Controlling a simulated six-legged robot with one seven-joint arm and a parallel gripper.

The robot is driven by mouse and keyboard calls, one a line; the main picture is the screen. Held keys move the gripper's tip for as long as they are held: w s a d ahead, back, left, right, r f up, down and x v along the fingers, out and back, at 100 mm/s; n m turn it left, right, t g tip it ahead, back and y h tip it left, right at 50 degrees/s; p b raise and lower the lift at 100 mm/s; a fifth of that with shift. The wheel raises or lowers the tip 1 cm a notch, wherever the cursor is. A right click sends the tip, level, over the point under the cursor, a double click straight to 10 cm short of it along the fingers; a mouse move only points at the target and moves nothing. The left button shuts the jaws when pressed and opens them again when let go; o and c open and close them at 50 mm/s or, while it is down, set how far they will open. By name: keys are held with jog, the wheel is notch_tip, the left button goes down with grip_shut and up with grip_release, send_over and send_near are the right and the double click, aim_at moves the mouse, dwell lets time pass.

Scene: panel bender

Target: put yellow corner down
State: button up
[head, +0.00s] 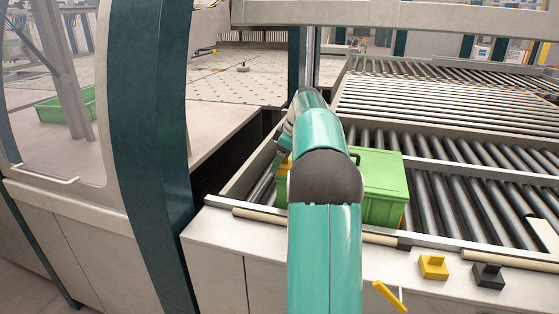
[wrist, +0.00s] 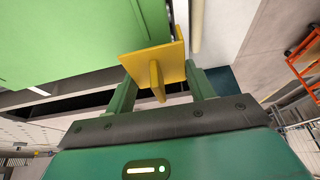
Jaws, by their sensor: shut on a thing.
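The yellow corner (wrist: 152,66) is a bent plate with a fin, held between the two green fingers of my gripper (wrist: 163,88) in the wrist view. It is close beside the green box (wrist: 75,40); I cannot tell whether they touch. In the head view the green box (head: 382,185) stands on the rollers, partly behind my arm. A yellow bit (head: 283,165) shows at the left of my arm, beside the box, and may be the corner. My arm hides most of the gripper there.
A yellow block (head: 433,266) and a black block (head: 488,276) sit on the pale front ledge (head: 235,232). The roller conveyor (head: 440,110) extends behind and to the right. A dark green post (head: 150,130) stands left. A dark gap (head: 235,150) lies left of the rollers.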

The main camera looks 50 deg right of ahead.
jog(key=shift+f, duration=0.15)
jog(key=shift+f, duration=0.35)
jog(key=shift+w+f, duration=0.1)
jog(key=shift+f, duration=0.05)
jog(key=o, duration=1)
